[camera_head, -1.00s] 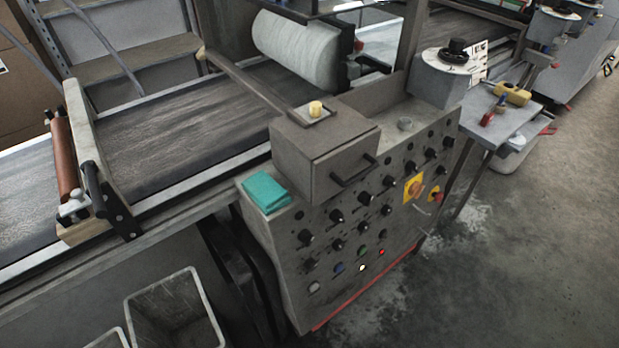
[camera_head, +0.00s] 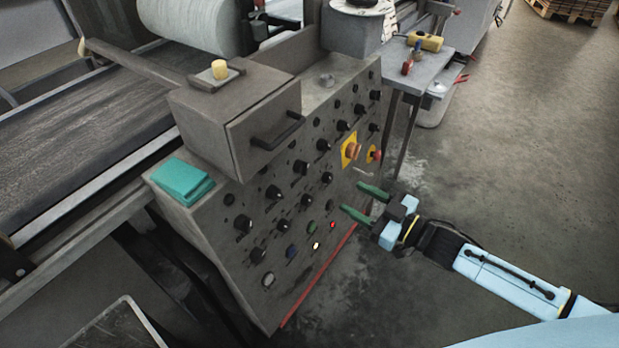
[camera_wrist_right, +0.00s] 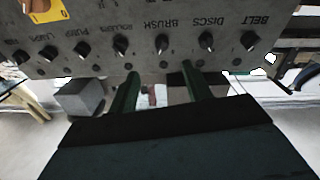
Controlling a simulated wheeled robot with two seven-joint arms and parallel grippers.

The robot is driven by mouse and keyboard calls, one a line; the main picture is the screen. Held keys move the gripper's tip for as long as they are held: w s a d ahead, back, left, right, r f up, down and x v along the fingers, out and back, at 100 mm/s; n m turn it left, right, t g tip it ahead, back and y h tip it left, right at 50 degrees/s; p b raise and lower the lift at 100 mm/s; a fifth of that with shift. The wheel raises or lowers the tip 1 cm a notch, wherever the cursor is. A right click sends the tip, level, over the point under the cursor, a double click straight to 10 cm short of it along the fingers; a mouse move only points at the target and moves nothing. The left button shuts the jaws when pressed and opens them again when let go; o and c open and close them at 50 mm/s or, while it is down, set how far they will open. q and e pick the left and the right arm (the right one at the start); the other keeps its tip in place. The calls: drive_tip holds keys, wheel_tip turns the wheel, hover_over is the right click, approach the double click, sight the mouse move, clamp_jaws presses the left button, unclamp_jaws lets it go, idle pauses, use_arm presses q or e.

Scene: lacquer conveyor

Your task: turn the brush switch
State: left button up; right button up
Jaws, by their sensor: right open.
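The brush switch is a small black knob on the sloping grey control panel. In the wrist view the knob (camera_wrist_right: 162,43) is by the label BRUSH, between the ROLLERS and DISCS knobs. In the head view it appears to be the third knob from the left (camera_head: 301,167) in the upper long row. My right gripper (camera_head: 351,196), with green fingers, is open and empty in front of the panel's lower right part. In the wrist view the open fingers (camera_wrist_right: 162,80) frame the gap beneath the BRUSH knob, apart from it. My left gripper is not in view.
Similar knobs crowd the panel (camera_head: 225,262). A box with a black handle (camera_head: 240,120) and a teal cloth (camera_head: 182,181) top the cabinet.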

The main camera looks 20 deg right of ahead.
sight(307, 171)
drive_tip(key=x, duration=0.4)
drive_tip(key=b+x, duration=0.1)
drive_tip(key=x, duration=0.3)
drive_tip(key=b+x, duration=0.1)
drive_tip(key=x, duration=0.3)
drive_tip(key=shift+s+a+r, duration=0.1)
drive_tip(key=shift+r, duration=0.25)
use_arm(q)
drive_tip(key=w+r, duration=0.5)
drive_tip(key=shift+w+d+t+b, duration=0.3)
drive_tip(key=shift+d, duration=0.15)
use_arm(e)
drive_tip(key=shift+x, duration=0.75)
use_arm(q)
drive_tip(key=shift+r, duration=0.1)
use_arm(e)
drive_tip(key=c, duration=1)
drive_tip(key=shift+o, duration=0.2)
